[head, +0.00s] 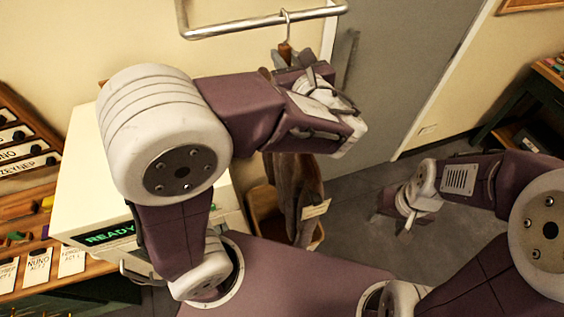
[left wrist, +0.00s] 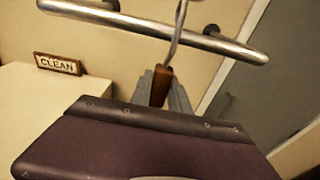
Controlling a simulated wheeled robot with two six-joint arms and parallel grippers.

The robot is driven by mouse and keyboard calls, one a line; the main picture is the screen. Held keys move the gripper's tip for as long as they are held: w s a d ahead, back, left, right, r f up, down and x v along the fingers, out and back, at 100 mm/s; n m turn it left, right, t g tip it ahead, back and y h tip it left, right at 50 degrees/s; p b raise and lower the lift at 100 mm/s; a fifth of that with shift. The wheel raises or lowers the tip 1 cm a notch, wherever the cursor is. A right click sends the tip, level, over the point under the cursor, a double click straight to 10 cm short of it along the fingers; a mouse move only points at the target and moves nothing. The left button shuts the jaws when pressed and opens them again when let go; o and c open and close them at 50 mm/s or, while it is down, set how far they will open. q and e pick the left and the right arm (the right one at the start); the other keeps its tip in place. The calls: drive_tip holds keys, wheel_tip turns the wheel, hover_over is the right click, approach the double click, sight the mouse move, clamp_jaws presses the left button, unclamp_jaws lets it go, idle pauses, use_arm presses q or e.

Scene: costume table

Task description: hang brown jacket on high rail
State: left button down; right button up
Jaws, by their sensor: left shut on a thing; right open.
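The brown jacket (head: 291,186) hangs below my left gripper in the head view, partly hidden by my arm, with a pale tag (head: 316,208) near its lower part. Its hanger has a wooden neck (left wrist: 161,86) and a metal hook (head: 286,24). My left gripper (head: 289,58) is shut on the hanger neck; its grey fingers also show in the left wrist view (left wrist: 164,92). The high rail (head: 262,22) is a metal bar on the wall. The hook overlaps the rail in both views; I cannot tell whether it rests on it. My right gripper (head: 405,222) is open and empty, low over the floor.
A cream cabinet (head: 80,190) with a green READY display (head: 108,235) stands left, with a CLEAN sign (left wrist: 58,64) on top. A wooden bin (head: 265,212) is below the jacket. A grey door (head: 400,70) is right of the rail. Name-card shelves (head: 25,150) are far left.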

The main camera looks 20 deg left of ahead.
use_arm(q)
drive_tip(key=shift+s+d+r, duration=0.1)
drive_tip(key=shift+s+d, duration=0.1)
drive_tip(key=shift+s, duration=0.1)
drive_tip(key=f+p+v, duration=0.1)
drive_tip(key=p+v, duration=0.2)
drive_tip(key=v, duration=1.3)
drive_tip(key=shift+r, duration=0.15)
idle(0.6)
drive_tip(key=shift+s, duration=0.1)
